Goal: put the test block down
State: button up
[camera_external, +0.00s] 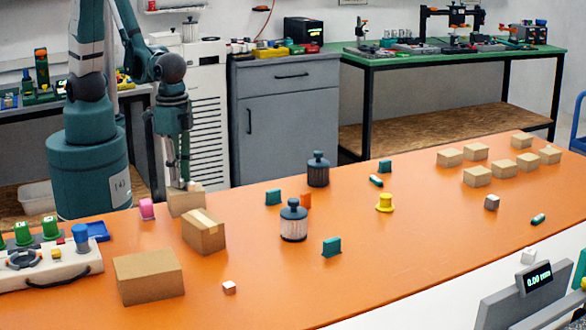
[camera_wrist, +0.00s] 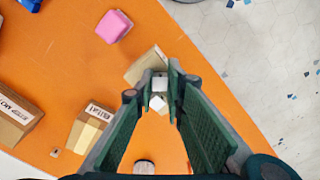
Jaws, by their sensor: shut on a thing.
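My gripper (camera_external: 180,184) is at the left end of the orange table, just above or behind a small cardboard box (camera_external: 186,202). In the wrist view the two fingers close in at their tips (camera_wrist: 160,92) on a small pale grey-white block (camera_wrist: 158,84), which I take for the test block. The same box (camera_wrist: 141,68) shows just past the fingertips in the wrist view. I cannot tell whether the block touches it. In the external view the held block is too small to make out clearly.
A pink block (camera_external: 147,209) stands close left of the box. Two larger cartons (camera_external: 204,232) (camera_external: 149,276) lie nearer the front. Two dark-lidded canisters (camera_external: 318,170) (camera_external: 293,222) stand mid-table. A control panel (camera_external: 50,272) occupies the left end. The front middle of the orange table (camera_external: 400,270) is clear.

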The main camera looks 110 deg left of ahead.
jog(key=shift+f, duration=0.15)
jog(key=o, duration=0.8)
jog(key=shift+r, duration=0.2)
jog(key=shift+r+p, duration=1.1)
jog(key=shift+r, duration=4.9)
jog(key=s+a+r+t, duration=0.1)
jog(key=a+r+t, duration=0.1)
jog(key=a+r, duration=0.2)
jog(key=s+a+r+t, duration=0.1)
jog(key=a+r+t, duration=0.1)
jog(key=a+r, duration=0.3)
jog(key=s+a+r+t, duration=0.1)
jog(key=a+r+t, duration=0.2)
jog(key=a, duration=0.6)
jog(key=shift+s+a+r, duration=0.1)
jog(key=shift+s+r, duration=0.05)
jog(key=shift+r, duration=0.4)
jog(key=shift+s+r, duration=0.1)
jog(key=shift+r, duration=0.45)
